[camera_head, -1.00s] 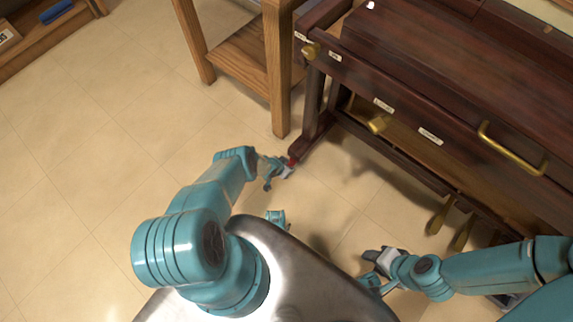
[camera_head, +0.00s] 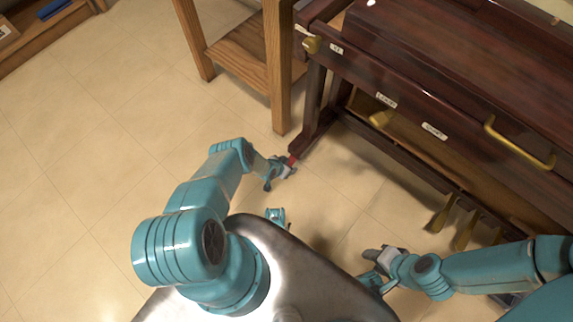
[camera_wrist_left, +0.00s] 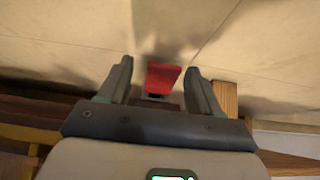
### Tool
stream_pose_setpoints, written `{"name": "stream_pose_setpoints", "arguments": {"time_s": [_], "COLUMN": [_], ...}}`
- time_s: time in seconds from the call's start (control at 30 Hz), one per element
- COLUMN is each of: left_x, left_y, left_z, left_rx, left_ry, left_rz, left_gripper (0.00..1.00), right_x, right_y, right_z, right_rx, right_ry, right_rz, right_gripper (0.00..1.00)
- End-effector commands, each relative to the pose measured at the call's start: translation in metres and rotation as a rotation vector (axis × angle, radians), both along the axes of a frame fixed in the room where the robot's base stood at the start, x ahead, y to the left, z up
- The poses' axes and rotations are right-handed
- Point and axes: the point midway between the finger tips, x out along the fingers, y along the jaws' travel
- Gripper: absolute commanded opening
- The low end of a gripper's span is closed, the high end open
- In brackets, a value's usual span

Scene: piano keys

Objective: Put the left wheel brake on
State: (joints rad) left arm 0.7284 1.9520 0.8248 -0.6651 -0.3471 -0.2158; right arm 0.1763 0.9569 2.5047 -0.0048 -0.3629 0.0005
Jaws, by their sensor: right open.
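The wheel brake is a small red tab (camera_head: 293,160) at the foot of the dark wooden piano (camera_head: 437,95), low near the floor. My left gripper (camera_head: 284,167) is right at it. In the left wrist view the red tab (camera_wrist_left: 162,78) sits between the two spread fingers (camera_wrist_left: 160,86), with a gap on both sides. The left gripper is open. My right gripper (camera_head: 368,267) is open and empty, low over the floor in front of the piano, well away from the tab.
A light wooden stand (camera_head: 279,70) is beside the piano's left end, close behind my left gripper. Brass pedals (camera_head: 443,213) stick out low on the piano's front, and a brass handle (camera_head: 517,147) is higher up. The tiled floor (camera_head: 90,150) at the left is clear.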

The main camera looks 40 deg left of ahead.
Motion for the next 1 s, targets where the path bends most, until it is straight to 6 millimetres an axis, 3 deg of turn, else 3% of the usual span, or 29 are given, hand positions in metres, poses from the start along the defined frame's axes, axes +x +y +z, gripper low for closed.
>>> {"name": "stream_pose_setpoints", "arguments": {"time_s": [0.27, 0.43, 0.7, 1.0], "left_x": [-0.003, -0.018, -0.060, -0.090], "left_y": [0.002, 0.004, 0.007, 0.009], "left_z": [0.007, 0.036, 0.094, 0.130], "left_rx": [0.000, 0.000, -0.002, 0.000], "left_ry": [0.000, 0.002, 0.002, 0.000], "left_rz": [0.003, 0.006, 0.005, 0.003], "left_gripper": [0.64, 0.64, 0.64, 0.64], "right_x": [0.000, 0.000, 0.000, 0.000], "right_y": [0.000, 0.000, 0.000, 0.000], "right_z": [0.007, 0.037, 0.087, 0.107], "right_rx": [0.000, 0.000, 0.000, 0.000], "right_ry": [0.000, 0.001, 0.000, 0.001], "right_rz": [0.000, 0.000, 0.001, 0.000], "right_gripper": [0.43, 0.43, 0.43, 0.43]}}
